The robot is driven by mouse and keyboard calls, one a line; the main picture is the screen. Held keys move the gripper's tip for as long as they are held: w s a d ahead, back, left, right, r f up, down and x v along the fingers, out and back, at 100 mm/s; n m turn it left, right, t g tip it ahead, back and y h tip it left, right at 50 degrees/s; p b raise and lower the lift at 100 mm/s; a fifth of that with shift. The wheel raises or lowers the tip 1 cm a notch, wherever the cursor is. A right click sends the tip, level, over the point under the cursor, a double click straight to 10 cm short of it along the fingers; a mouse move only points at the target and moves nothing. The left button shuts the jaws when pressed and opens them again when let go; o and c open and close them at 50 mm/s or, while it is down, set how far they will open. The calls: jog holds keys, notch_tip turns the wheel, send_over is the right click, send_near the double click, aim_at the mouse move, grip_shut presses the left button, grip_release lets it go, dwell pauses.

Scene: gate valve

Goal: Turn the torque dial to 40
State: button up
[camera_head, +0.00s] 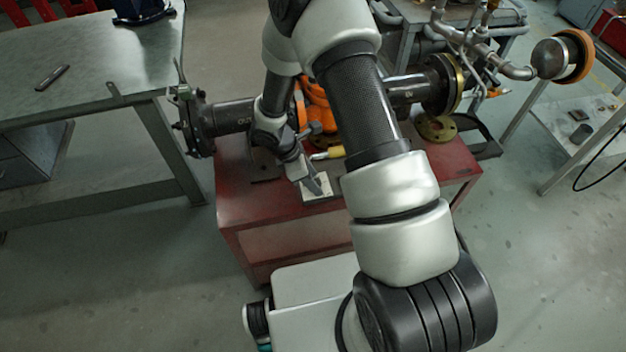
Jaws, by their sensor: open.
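My gripper (316,182) is small in the head view, over the front part of the red cart top (238,195), pointing down to the right. Its fingers are apart and I see nothing between them. A small pale, flat item (325,190) lies on the cart right beneath the fingertips; I cannot tell whether they touch it. A tool with a yellow handle (328,154) lies just behind the gripper, partly hidden by my arm. I cannot make out the torque dial or any number on it.
A dark flanged pipe (228,118) and an orange valve body (320,112) stand behind the gripper, partly covered by my arm. A loose brass flange (436,128) lies at the cart's right rear. A green-grey workbench (90,75) stands at left, a metal table (560,125) at right.

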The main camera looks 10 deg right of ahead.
jog(key=shift+d+f, duration=0.1)
jog(key=shift+f, duration=0.05)
jog(key=shift+c, duration=0.3)
jog(key=c, duration=1)
jog(key=shift+w+m, duration=0.1)
jog(key=shift+m, duration=0.2)
jog(key=m+g, duration=0.1)
jog(key=m, duration=0.1)
jog(key=m+b, duration=0.1)
jog(key=m, duration=0.1)
jog(key=shift+w+g+y, duration=0.15)
jog(key=shift+g+y, duration=0.15)
jog(key=shift+g, duration=0.1)
jog(key=shift+m+g+y+b, duration=0.4)
jog(key=shift+m+g+b, duration=0.2)
jog(key=shift+m, duration=1.4)
jog(key=shift+w, duration=0.1)
